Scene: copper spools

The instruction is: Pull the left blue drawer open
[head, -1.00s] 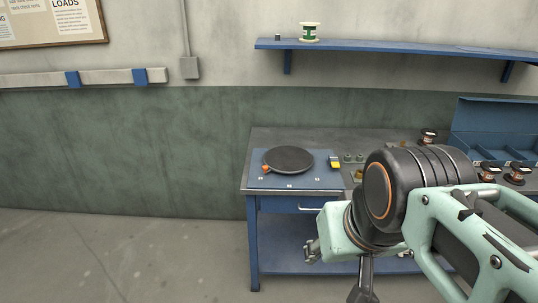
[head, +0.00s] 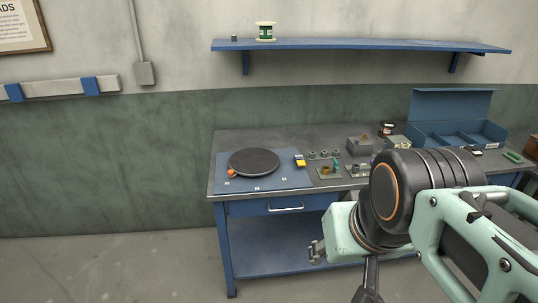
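The left blue drawer (head: 252,208) sits under the left part of the workbench top, with a pale bar handle (head: 286,209) on its front. It looks shut, its front level with the bench frame. My gripper (head: 316,251) shows only in part at the left end of my arm, in front of the bench and below and right of the handle. It is apart from the handle. The wrist hides most of the gripper, so whether its fingers are open or shut cannot be seen.
The workbench (head: 340,139) carries a black round turntable (head: 254,162) on a blue mat, small parts, and an open blue divided box (head: 455,128) at the right. A lower blue shelf (head: 270,245) lies under the drawer. Floor at the left is clear.

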